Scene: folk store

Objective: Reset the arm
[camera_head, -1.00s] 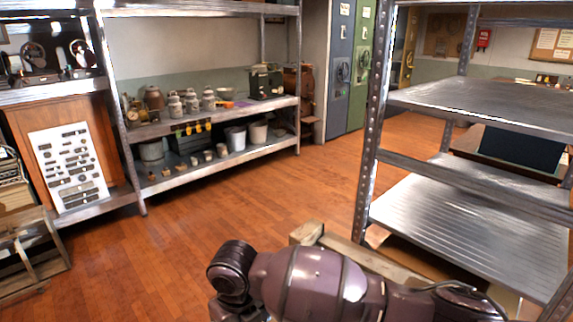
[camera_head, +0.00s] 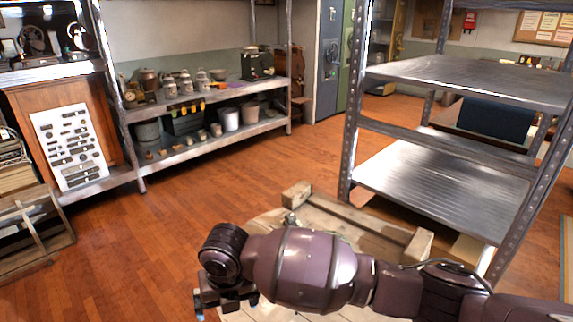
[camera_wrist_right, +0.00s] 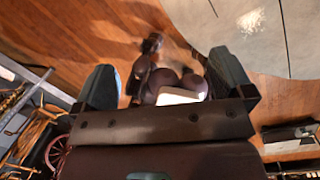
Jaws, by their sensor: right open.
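My right arm reaches in from the right along the bottom of the head view. Its gripper (camera_head: 226,303) points down over the wood floor at the bottom edge. In the right wrist view, the two dark fingers of this gripper (camera_wrist_right: 165,78) stand wide apart with nothing held between them. My left arm and gripper are in neither view.
A wooden frame (camera_head: 370,232) and a pale rounded surface (camera_head: 262,222) lie close behind my right arm. An empty metal shelf (camera_head: 440,185) stands to the right. A stocked shelf (camera_head: 200,145) is at the back left. Open wood floor (camera_head: 130,235) lies to the left.

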